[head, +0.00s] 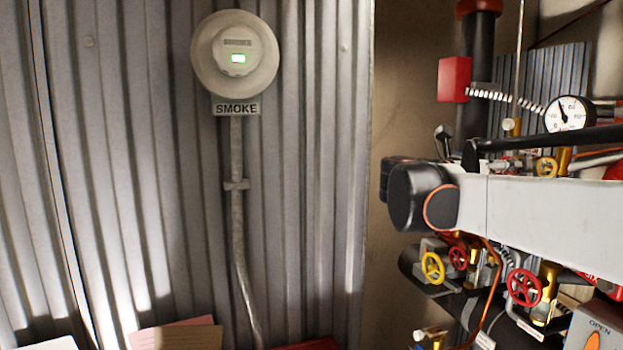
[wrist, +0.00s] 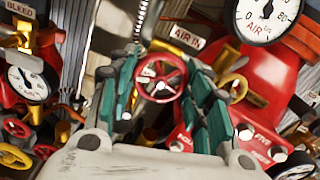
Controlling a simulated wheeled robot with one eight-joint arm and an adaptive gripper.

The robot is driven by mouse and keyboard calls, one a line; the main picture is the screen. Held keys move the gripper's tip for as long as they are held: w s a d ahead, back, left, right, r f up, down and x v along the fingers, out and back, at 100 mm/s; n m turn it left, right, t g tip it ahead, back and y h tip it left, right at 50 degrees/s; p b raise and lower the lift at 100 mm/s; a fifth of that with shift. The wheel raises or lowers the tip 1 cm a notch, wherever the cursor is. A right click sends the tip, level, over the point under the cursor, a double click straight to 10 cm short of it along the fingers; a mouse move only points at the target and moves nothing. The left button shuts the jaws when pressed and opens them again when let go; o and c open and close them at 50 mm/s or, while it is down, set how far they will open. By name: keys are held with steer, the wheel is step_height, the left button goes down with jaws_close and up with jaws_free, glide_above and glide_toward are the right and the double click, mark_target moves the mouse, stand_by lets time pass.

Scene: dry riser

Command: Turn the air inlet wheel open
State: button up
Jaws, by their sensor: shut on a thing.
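The air inlet wheel (wrist: 160,80) is a small red spoked handwheel in the middle of the wrist view, just below the AIR IN label (wrist: 187,38). My gripper (wrist: 163,84) has its green-padded fingers on either side of the wheel and is shut on it by the rim. The wheel's hub and spokes face the camera; the stem behind it is mostly hidden. In the head view my grey arm crosses the right side, and I cannot make out the fingers or the held wheel there.
Other handwheels crowd close by: a yellow one (head: 432,267) and a red one (head: 523,288) below my arm. An AIR gauge (wrist: 268,12) and a BLEED gauge (wrist: 28,84) flank the gripper. A smoke detector (head: 236,55) hangs on the corrugated wall.

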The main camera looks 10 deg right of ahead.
steer(key=shift+s+a, duration=0.2)
steer(key=shift+s, duration=0.1)
